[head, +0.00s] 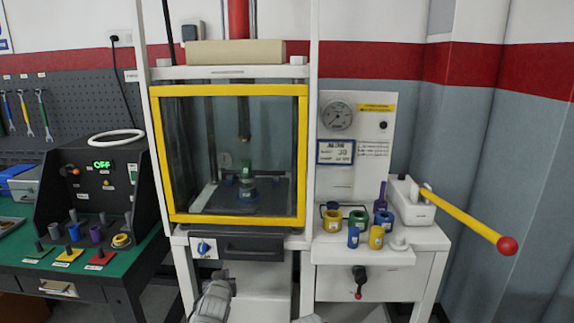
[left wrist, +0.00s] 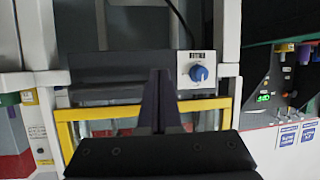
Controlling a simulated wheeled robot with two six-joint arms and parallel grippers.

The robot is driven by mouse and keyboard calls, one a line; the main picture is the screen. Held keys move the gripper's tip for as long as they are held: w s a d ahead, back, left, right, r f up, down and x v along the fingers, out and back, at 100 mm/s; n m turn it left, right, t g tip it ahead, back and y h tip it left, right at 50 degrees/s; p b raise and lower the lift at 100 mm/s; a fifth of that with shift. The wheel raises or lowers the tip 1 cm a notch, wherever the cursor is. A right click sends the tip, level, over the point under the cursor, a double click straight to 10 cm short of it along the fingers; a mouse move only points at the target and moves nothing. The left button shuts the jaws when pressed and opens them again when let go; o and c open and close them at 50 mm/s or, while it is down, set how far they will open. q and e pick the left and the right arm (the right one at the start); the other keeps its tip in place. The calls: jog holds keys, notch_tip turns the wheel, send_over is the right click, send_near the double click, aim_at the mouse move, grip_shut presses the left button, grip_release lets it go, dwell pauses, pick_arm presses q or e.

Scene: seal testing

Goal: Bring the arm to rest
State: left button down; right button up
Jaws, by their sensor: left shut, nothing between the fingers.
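My left gripper (left wrist: 160,76) is shut with nothing between its fingers, seen in the left wrist view. It points toward the press front, near the dark drawer-like panel and the white plate with a blue knob (left wrist: 198,73). In the head view a grey part of my left arm shows at the bottom, below the press. My right gripper is not in view.
The press guard (head: 230,221) has a yellow frame and looks closed. A small part stands inside. Right of it, colored rings and cylinders sit on a white stand (head: 330,255), beside a yellow lever (head: 460,217). A green bench (head: 25,210) with a control box (head: 92,178) stands left.

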pick_arm(q)
jog(key=s+d+f+m+g, duration=0.2)
jog(key=s+d+f+g, duration=0.55)
jog(key=s+f, duration=0.25)
jog(key=s+d+f+m+g, duration=0.2)
jog(key=s+d+g, duration=0.1)
jog(key=s, duration=0.5)
jog(key=s+d+f+m+g, duration=0.2)
jog(key=s+d+g, duration=0.1)
jog(key=s, duration=0.4)
notch_tip(320, 180, up, 13)
jog(key=p, duration=1.2)
jog(key=shift+s+a+p, duration=0.25)
jog(key=shift+s+p, duration=0.05)
jog(key=shift+p, duration=0.05)
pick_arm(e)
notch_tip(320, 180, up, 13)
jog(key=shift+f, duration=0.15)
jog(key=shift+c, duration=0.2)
